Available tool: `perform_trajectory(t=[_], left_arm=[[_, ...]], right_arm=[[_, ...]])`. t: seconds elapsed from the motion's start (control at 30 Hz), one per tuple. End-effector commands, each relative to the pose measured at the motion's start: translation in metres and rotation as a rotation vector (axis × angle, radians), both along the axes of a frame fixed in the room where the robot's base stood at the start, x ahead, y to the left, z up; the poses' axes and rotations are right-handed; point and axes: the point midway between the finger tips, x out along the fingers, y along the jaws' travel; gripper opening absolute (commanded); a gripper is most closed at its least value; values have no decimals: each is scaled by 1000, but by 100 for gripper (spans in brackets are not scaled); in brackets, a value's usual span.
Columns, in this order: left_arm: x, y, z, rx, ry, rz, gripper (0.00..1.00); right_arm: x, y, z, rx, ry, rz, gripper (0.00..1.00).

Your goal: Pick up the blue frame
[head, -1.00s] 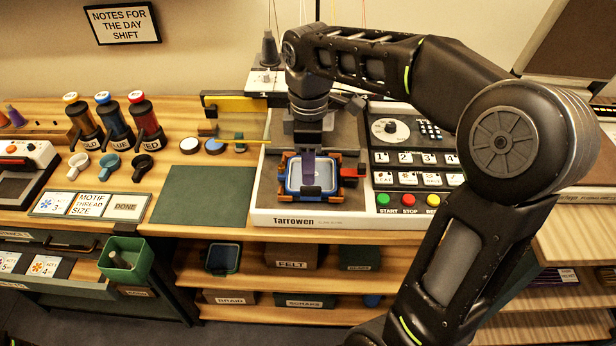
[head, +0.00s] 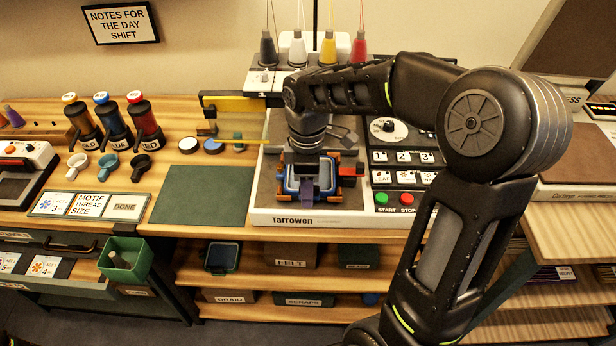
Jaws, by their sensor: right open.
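The blue frame (head: 290,184) sits in an orange-cornered holder on the bed of the Tarrowen machine (head: 330,218), at the middle of the head view. My right gripper (head: 307,188) points down over the frame, with a purple-grey finger in front of the frame's near side. The jaws are open. The gripper and wrist hide much of the frame, and I cannot tell whether a finger touches it. My left gripper is not in view.
A red clamp lever (head: 351,171) sticks out right of the frame. The machine's button panel (head: 395,180) is further right, partly behind my arm. A bare green mat (head: 203,195) lies to the left. Thread cones (head: 328,48) stand behind.

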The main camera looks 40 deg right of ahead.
Motion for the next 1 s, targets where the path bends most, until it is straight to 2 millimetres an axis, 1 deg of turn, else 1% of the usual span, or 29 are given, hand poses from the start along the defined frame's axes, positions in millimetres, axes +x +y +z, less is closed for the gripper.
perform_trajectory(t=[0.6,1.0], left_arm=[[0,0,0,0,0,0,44],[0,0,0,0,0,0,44]], right_arm=[[0,0,-1,-1,-1,1,45],[0,0,-1,-1,-1,1,12]])
